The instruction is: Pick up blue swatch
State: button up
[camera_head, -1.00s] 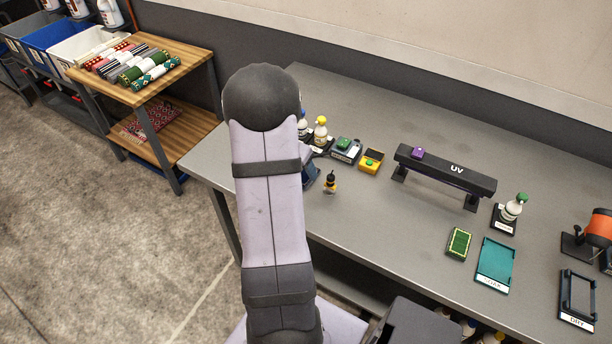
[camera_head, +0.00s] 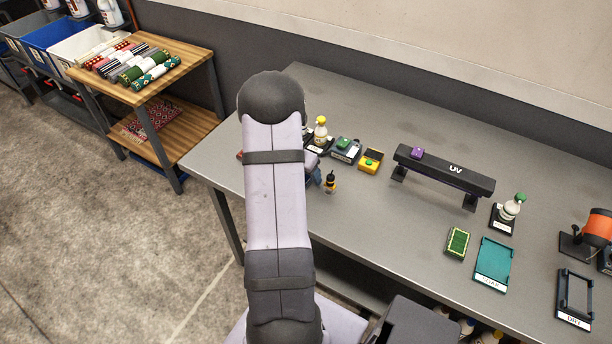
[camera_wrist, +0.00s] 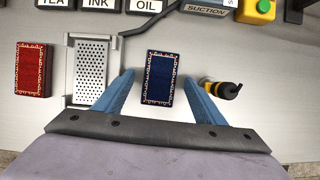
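The blue swatch (camera_wrist: 159,78) is a dark blue rectangle with a patterned light border, lying flat on the grey bench in the wrist view. My gripper (camera_wrist: 162,82) is open, with its two blue fingers on either side of the swatch. The swatch shows between the fingers, with a gap on each side. I cannot tell how high the fingertips are above the bench. In the head view my arm hides the swatch and most of the gripper.
A perforated metal tray (camera_wrist: 92,70) lies just left of the left finger, with a red swatch (camera_wrist: 34,70) further left. A small dark and yellow bottle (camera_wrist: 222,89) is close to the right finger. Labelled stands and a suction unit (camera_wrist: 207,9) line the back.

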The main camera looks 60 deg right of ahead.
jog(key=c, duration=1.1)
jog(key=shift+r, duration=0.1)
notch_tip(320, 180, up, 10)
jog(key=w+a+p, duration=0.1)
jog(key=w+p, duration=0.1)
jog(key=w+a+f+n+p, duration=0.1)
jog(key=w+p, duration=0.1)
jog(key=p, duration=0.1)
jog(key=w+a+n+p, duration=0.1)
jog(key=w+a+p, duration=0.1)
jog(key=p, duration=0.1)
jog(key=shift+w+a+f+t, duration=0.1)
jog(key=shift+w+f+t, duration=0.2)
jog(key=shift+w+f, duration=0.1)
jog(key=w+d, duration=0.2)
jog(key=shift+w+d+f, duration=0.2)
jog(key=shift+w+f, duration=0.05)
jog(key=shift+w, duration=0.05)
jog(key=shift+w+d+r+m, duration=0.7)
jog(key=shift+d+r, duration=0.1)
jog(key=shift+d, duration=0.1)
